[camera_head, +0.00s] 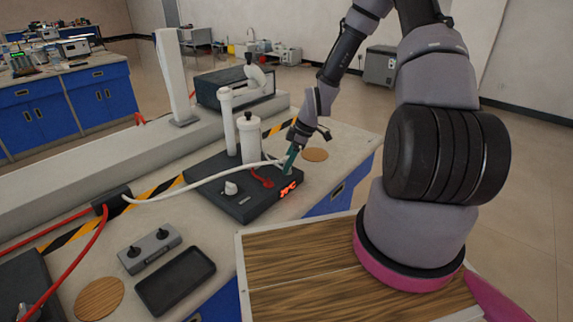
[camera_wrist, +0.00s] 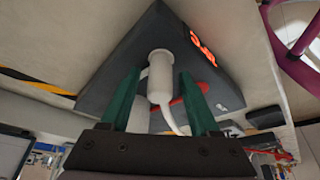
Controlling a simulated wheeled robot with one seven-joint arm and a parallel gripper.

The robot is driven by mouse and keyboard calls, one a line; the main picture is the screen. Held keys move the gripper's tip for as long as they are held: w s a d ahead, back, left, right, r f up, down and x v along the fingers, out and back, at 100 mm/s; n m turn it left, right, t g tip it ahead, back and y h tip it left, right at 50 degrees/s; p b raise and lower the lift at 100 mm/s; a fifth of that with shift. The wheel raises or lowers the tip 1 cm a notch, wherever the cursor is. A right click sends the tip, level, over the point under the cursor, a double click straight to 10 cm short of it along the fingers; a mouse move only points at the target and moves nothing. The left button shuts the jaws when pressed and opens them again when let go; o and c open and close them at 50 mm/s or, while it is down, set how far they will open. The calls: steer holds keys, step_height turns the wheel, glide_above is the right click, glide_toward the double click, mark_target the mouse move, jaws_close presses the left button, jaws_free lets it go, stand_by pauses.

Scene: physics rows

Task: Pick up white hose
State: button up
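The white hose (camera_head: 190,185) arcs from a black block on the bench across the dark device to its front right. Its far end is near my gripper (camera_head: 289,160), partly hidden by the fingers. In the wrist view, a thick white hose end (camera_wrist: 161,78) stands between the two green fingers of my gripper (camera_wrist: 160,71). The fingers are apart, with a visible gap on each side of it. A thinner white length bends away below it. The dark device (camera_head: 230,205) has a lit orange display and a red hose on top.
A white cylinder (camera_head: 250,139) and a taller white tube (camera_head: 229,120) stand on the device's back. A grey control box (camera_head: 150,249), a black tray (camera_head: 175,280) and a round wooden pad (camera_head: 99,299) lie in front. Another round pad (camera_head: 315,155) is beside my gripper.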

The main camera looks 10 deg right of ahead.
jaws_close()
step_height(320, 180, up, 14)
steer(key=shift+r, duration=0.25)
stand_by(1.0)
